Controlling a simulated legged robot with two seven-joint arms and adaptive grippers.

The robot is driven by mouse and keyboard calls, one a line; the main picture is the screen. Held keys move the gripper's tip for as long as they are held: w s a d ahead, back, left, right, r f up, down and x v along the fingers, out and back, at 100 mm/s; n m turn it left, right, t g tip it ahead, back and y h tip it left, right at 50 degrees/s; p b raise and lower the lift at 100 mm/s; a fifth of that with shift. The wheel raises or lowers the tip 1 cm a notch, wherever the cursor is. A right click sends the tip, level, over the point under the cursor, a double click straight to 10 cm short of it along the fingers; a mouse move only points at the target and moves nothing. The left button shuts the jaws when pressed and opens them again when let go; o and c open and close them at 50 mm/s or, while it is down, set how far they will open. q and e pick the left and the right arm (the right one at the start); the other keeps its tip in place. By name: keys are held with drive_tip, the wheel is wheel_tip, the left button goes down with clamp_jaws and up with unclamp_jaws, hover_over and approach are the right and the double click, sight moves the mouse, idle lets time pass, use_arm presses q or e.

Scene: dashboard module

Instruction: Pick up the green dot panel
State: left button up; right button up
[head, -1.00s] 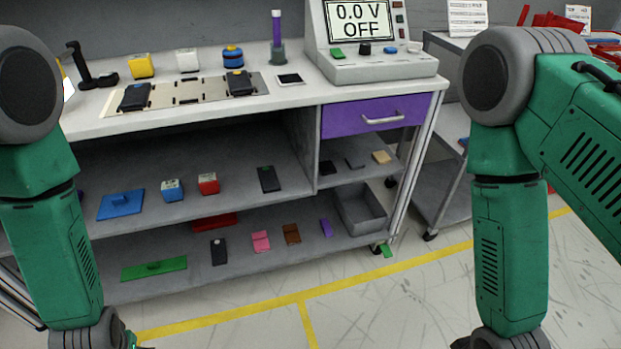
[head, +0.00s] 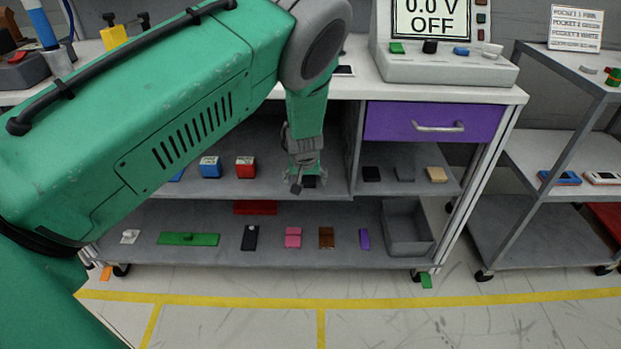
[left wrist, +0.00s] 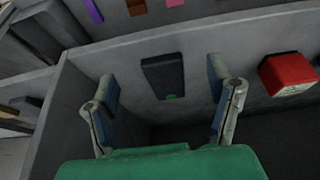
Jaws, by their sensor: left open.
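The green dot panel is a dark, flat rectangular piece with a small green dot near one end. In the left wrist view the panel (left wrist: 162,72) lies on the middle shelf, between and beyond my open fingers. In the head view the panel (head: 309,183) is mostly hidden behind my left gripper (head: 306,178). That gripper points down at the shelf. In the left wrist view its two fingers (left wrist: 163,84) are spread wide, apart from the panel, with nothing held. My right gripper is not in view.
A red block (left wrist: 288,75) and a blue block (head: 210,167) sit beside the panel on the shelf. A divider (head: 358,150) stands to its right. The worktop overhangs the shelf. The lower shelf holds a green plate (head: 188,239), several small pieces and a grey bin (head: 408,232).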

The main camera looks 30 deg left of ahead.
sight(307, 177)
use_arm(q)
drive_tip(key=w, duration=0.2)
drive_tip(key=w+a+b, duration=0.1)
drive_tip(key=shift+w+r, duration=0.1)
drive_tip(key=shift+w, duration=0.25)
drive_tip(key=shift+w+a, duration=0.35)
drive_tip(key=shift+a, duration=0.25)
drive_tip(key=x, duration=0.1)
drive_tip(key=b+x, duration=0.1)
drive_tip(key=x, duration=0.1)
drive_tip(key=b+x, duration=0.1)
drive_tip(key=x, duration=0.1)
drive_tip(key=shift+w+a, duration=0.1)
drive_tip(key=shift+a, duration=0.25)
drive_tip(key=shift+w+d, duration=0.1)
drive_tip(key=shift+d+r, duration=0.1)
drive_tip(key=shift+d, duration=0.1)
drive_tip(key=shift+c, duration=0.4)
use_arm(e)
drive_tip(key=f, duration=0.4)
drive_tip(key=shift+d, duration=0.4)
use_arm(q)
drive_tip(key=shift+a, duration=0.15)
drive_tip(key=c, duration=1.2)
drive_tip(key=shift+a, duration=0.15)
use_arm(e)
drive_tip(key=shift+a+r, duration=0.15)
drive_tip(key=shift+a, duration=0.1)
